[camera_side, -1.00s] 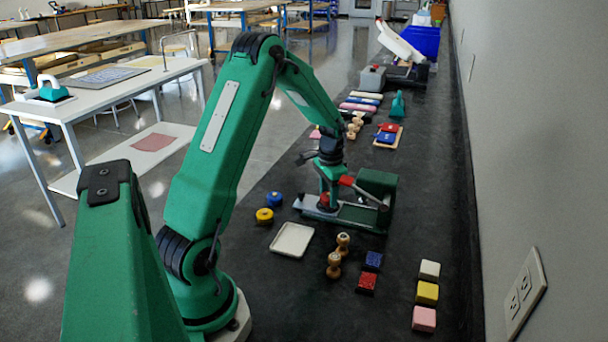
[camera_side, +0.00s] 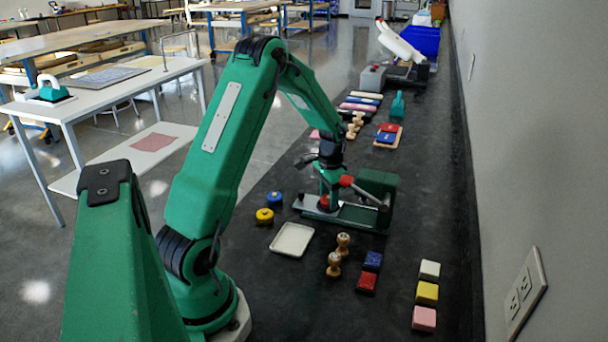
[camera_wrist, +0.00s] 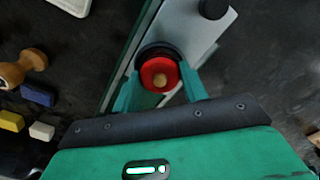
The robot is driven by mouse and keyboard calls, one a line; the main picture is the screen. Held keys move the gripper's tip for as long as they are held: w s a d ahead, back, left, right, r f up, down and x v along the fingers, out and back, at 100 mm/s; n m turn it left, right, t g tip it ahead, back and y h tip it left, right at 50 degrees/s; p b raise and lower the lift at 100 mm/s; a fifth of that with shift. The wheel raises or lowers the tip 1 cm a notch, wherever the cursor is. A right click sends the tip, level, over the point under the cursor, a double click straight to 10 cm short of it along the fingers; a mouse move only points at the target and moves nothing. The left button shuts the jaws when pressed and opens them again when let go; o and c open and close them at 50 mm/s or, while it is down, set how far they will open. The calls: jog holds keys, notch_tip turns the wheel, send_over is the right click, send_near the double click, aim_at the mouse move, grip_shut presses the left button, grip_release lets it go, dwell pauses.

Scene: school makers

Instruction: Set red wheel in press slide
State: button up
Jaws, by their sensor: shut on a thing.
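In the side view the red wheel (camera_side: 324,201) shows low between the fingertips, over the left end of the press slide. The pale slide (camera_wrist: 204,38) runs under the wheel, and a dark round seat shows around the wheel. Whether the wheel touches the seat's bottom is hidden.
A blue wheel (camera_side: 275,199) and a yellow wheel (camera_side: 265,215) lie left of the press, near an empty white tray (camera_side: 292,239). Wooden stamps (camera_side: 334,264) and coloured blocks (camera_side: 367,281) stand in front. Pads and a board (camera_side: 388,136) lie behind.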

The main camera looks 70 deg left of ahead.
aim_at(328, 197)
jog(key=o, duration=0.7)
jog(key=shift+r, duration=0.15)
notch_tip(328, 197, up, 11)
jog(key=shift+f, duration=0.15)
dwell(1.1)
jog(key=shift+d, duration=0.1)
dwell(0.4)
